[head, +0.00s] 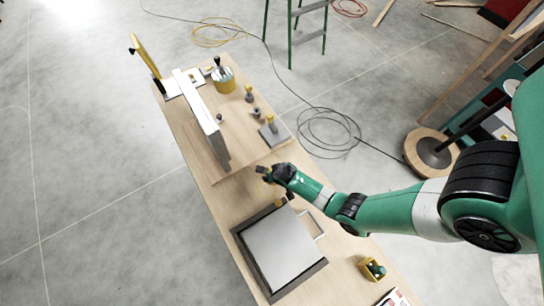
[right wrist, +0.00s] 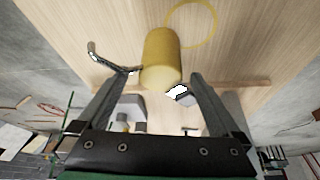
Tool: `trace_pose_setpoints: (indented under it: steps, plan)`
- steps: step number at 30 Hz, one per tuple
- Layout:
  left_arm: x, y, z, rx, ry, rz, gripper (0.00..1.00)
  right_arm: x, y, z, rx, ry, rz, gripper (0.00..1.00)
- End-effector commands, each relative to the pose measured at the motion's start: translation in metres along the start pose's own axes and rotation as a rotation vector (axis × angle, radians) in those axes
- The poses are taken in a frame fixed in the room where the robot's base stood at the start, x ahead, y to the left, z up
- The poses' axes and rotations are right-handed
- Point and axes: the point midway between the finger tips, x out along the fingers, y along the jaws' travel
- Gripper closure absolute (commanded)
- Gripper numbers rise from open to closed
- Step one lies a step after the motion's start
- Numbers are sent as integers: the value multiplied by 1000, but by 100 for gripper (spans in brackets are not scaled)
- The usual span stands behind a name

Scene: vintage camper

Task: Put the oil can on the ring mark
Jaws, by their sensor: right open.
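In the right wrist view the oil can, a yellow cylinder (right wrist: 160,55), stands on the wood top between the fingers of my right gripper (right wrist: 165,74). The fingers are apart, one on each side of it, with no clear grip. A thin bent metal piece (right wrist: 110,65), probably its spout, sticks out to the left. The ring mark, a thin yellow circle (right wrist: 215,24), lies on the wood just beyond the can. In the head view my right gripper (head: 273,175) is low over the workbench; I cannot make out the can or the ring there. My left gripper is not in view.
The workbench (head: 200,150) holds a grey panel on a dark base (head: 278,250), a grey block (head: 273,133), small fittings, a yellow pot (head: 224,80) and a tall upright panel (head: 203,120). A yellow box (head: 372,268) sits near the front right edge.

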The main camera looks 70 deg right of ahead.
Motion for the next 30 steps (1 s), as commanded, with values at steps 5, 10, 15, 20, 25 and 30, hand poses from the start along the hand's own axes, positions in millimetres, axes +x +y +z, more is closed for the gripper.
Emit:
trace_pose_setpoints:
  steps: [5, 10, 15, 20, 25, 30]
  plan:
    - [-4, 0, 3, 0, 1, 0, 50, 6, 0, 0, -1, 0, 0, 0]
    - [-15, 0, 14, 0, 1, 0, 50, 31, 0, 3, 0, -2, 1, 0]
    - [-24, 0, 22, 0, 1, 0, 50, 54, -1, 3, 1, 0, 0, 0]
    - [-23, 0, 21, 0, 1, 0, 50, 56, -1, 2, 0, 0, -1, 0]
    - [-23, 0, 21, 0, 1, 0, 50, 55, -1, 2, 0, 0, -1, 11]
    - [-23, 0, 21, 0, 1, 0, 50, 55, -1, 2, 0, 0, -1, 41]
